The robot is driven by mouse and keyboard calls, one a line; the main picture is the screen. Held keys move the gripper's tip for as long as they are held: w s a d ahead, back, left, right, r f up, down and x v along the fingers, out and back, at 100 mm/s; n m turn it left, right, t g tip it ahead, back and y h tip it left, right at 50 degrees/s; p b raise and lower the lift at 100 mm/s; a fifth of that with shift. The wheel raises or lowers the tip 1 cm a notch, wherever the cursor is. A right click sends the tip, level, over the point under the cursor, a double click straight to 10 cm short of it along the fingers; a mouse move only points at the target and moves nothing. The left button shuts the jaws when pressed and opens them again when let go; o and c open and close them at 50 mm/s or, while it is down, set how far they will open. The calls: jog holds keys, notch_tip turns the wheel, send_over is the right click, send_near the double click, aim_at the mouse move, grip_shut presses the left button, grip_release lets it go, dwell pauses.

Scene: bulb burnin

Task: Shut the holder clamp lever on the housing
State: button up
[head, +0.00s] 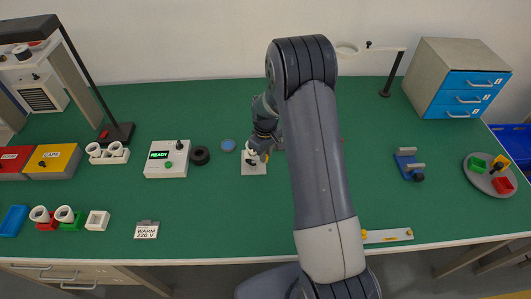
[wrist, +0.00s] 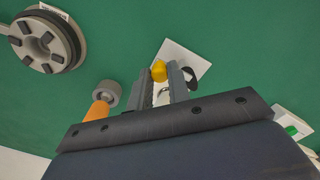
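The housing shows as a white base plate (head: 254,169) on the green table, left of my arm in the head view. It also shows in the wrist view as a white plate (wrist: 187,58). My gripper (head: 258,152) points down over it and hides much of its top. In the wrist view, the two fingers of my gripper (wrist: 161,82) stand apart. A yellow knob (wrist: 159,70) shows between or just beyond the fingertips; I cannot tell whether they touch it. A dark curved part (wrist: 192,79) lies right of the fingers. The clamp lever's exact position is unclear.
A white READY box (head: 167,159), a black ring (head: 200,155) and a blue disc (head: 228,145) stand left of the housing. In the wrist view, an orange-handled grey piece (wrist: 99,109) and a round grey fixture (wrist: 45,43) lie left of the gripper.

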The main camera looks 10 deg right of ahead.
grip_shut()
jog(key=shift+s+f+m+b, duration=0.1)
jog(key=shift+m+b, duration=0.2)
jog(key=shift+b, duration=0.1)
jog(key=shift+s+a+f+m+b, duration=0.15)
jog(key=shift+s+m+b, duration=0.2)
jog(key=shift+m+b, duration=0.65)
jog(key=m+b, duration=0.1)
jog(key=m, duration=0.1)
jog(key=shift+s+a+m+b, duration=0.25)
jog(key=shift+s+m+b, duration=0.05)
jog(key=shift+s+b, duration=0.1)
jog(key=m+b, duration=0.1)
jog(key=s+a+m+b, duration=0.1)
jog(key=m, duration=0.1)
jog(key=shift+s+a+r+m+b, duration=0.15)
jog(key=shift+a+m+b, duration=0.15)
jog(key=shift+m, duration=0.65)
jog(key=shift+s+a+r+m+b, duration=0.15)
jog(key=shift+a+m+b, duration=0.1)
jog(key=shift+m, duration=0.7)
